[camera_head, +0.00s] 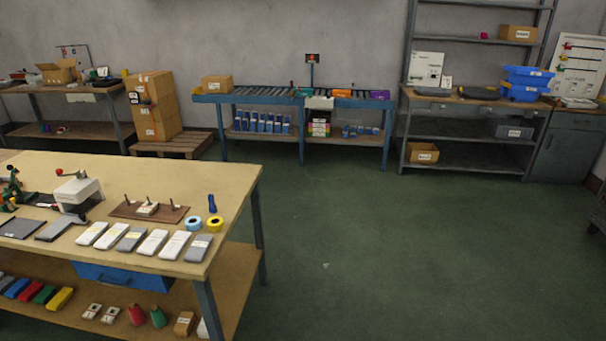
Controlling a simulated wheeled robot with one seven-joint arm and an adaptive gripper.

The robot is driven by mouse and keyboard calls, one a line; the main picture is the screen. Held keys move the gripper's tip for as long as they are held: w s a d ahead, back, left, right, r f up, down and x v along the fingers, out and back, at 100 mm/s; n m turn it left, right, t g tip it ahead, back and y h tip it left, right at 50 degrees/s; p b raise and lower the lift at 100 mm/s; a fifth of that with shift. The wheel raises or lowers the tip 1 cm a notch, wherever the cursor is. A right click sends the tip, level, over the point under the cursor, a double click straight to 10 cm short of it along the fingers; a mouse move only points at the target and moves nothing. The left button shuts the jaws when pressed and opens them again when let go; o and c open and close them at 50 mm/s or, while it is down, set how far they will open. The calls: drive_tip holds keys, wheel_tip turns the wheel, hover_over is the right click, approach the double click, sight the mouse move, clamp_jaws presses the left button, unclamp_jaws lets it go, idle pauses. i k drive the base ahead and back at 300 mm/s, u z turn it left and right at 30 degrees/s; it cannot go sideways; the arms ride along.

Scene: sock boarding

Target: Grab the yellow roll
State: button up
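The yellow roll (215,225) lies on the wooden worktable (225,180) near its right edge. A light blue roll (193,223) lies just to its left. A dark blue upright object (212,203) stands behind the yellow roll. A grey flat packet (198,248) lies in front of it. My gripper is not in view, and nothing is seen touching the roll.
Several flat packets (152,242) line the table's front. A brown board with pegs (149,209) lies behind them. The green floor (390,250) right of the table is clear. A roller conveyor bench (208,99) and shelving (462,55) stand at the far wall.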

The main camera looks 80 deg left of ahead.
sight(215, 225)
drive_tip(key=u, duration=3.45)
drive_tip(key=k, duration=0.5)
drive_tip(key=z, duration=1.35)
drive_tip(key=i, duration=1.2)
drive_tip(key=u, duration=0.35)
